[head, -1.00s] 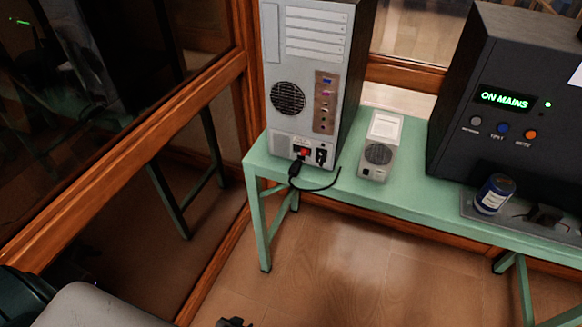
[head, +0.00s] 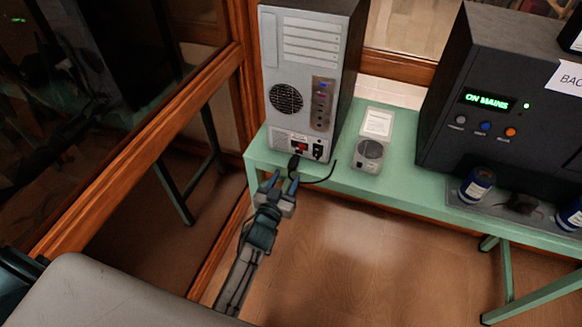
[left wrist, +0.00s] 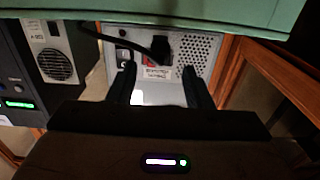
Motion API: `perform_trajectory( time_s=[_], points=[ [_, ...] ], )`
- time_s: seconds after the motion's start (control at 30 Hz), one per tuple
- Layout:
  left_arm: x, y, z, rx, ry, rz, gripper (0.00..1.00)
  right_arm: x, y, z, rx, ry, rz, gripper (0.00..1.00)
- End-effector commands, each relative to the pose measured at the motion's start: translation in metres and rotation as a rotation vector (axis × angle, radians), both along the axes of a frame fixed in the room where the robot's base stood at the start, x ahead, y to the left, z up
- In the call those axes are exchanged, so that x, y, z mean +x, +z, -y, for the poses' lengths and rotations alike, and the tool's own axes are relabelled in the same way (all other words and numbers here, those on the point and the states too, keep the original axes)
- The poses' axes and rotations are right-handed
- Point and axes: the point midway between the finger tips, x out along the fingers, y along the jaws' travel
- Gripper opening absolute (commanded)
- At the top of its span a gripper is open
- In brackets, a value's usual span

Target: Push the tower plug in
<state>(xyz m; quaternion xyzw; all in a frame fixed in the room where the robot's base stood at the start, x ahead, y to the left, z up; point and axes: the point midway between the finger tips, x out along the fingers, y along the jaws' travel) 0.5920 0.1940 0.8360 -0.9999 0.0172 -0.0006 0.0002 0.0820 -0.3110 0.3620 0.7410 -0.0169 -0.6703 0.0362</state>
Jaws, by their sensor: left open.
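The grey computer tower (head: 307,60) stands at the left end of the green table, its back panel facing me. The black tower plug (head: 293,164) is at the socket low on that panel, with its cable curving right; I cannot tell how deep it sits. My left gripper (head: 283,182) is open just in front of and below the plug, fingers pointing at it. In the left wrist view, the plug (left wrist: 160,48) shows between and beyond the two fingertips (left wrist: 159,82), against the tower's panel (left wrist: 195,48); contact is not clear. My right gripper is not in view.
The green table (head: 400,182) also carries a small grey speaker-like box (head: 371,140), a black unit (head: 490,100) reading "ON MAINS", and blue cans (head: 477,186). A wood-framed glass partition (head: 130,140) runs close on the left. Open floor lies in front.

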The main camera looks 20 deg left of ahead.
Motion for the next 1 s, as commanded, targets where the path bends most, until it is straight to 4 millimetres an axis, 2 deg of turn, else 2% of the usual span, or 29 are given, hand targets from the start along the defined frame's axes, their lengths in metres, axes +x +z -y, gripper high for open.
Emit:
perform_trajectory(
  time_s=[0.1,0.3,0.7,0.93,1.0],
  points=[
    [0.023,0.0,0.001,0.001,0.0,0.002,0.45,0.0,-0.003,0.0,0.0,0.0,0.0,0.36],
    [0.046,-0.001,0.001,0.0,0.0,0.0,0.45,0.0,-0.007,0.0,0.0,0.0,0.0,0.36],
    [0.053,-0.001,0.002,0.0,0.0,-0.002,0.45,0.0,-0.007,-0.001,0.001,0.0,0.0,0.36],
    [0.053,-0.001,0.002,0.0,0.0,-0.002,0.0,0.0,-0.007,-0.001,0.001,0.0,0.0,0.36],
    [0.053,-0.001,0.002,0.0,0.0,-0.002,0.0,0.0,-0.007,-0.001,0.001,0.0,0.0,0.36]
  ],
)
